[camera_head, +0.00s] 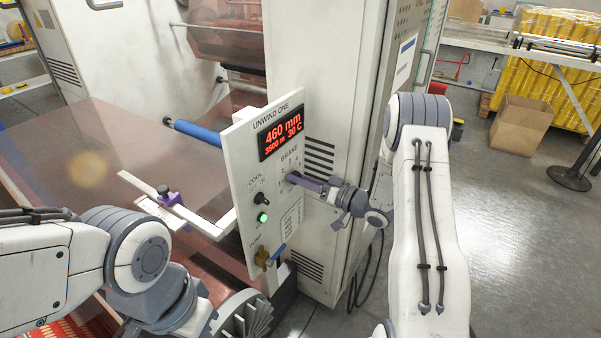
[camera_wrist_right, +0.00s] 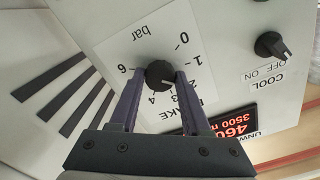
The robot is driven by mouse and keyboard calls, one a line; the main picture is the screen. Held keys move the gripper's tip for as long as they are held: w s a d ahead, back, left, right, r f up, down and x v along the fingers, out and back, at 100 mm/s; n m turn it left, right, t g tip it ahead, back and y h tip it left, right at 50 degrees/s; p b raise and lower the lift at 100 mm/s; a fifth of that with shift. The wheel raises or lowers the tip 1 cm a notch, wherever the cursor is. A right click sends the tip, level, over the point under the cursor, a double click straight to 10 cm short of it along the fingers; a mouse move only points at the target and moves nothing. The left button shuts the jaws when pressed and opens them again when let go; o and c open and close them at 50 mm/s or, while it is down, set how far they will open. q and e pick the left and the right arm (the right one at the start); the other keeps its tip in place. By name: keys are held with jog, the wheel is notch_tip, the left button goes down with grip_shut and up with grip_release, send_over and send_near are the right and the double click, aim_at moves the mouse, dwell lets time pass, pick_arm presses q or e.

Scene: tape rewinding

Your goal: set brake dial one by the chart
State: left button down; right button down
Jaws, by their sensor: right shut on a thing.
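The brake dial (camera_wrist_right: 160,74) is a black round knob on the white UNWIND ONE panel (camera_head: 240,165). Its scale, marked in bar, runs around it from 0 to 6. A pale pointer mark on the knob seems to face the side of the 2, but I cannot read it exactly. My right gripper (camera_wrist_right: 157,82) is shut on the dial, one purple finger on each side. In the head view my right gripper (camera_head: 296,178) hides the dial. A small printed chart (camera_head: 291,220) is low on the panel, too small to read.
A COOL knob (camera_head: 261,198), a lit green button (camera_head: 262,217) and a brass key-like part (camera_head: 262,257) are nearby. A white bar with a purple slider (camera_head: 167,196) extends left. A cardboard box (camera_head: 523,124) stands far right.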

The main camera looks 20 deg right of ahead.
jog(key=shift+d+m+p, duration=0.1)
jog(key=shift+m+p, duration=2.6)
jog(key=shift+m, duration=2)
jog(key=shift+f, duration=0.1)
jog(key=shift+c, duration=1.9)
grip_release()
jog(key=shift+s, duration=0.1)
jog(key=b+v, duration=0.1)
jog(key=v, duration=0.9)
jog(key=shift+b, duration=0.35)
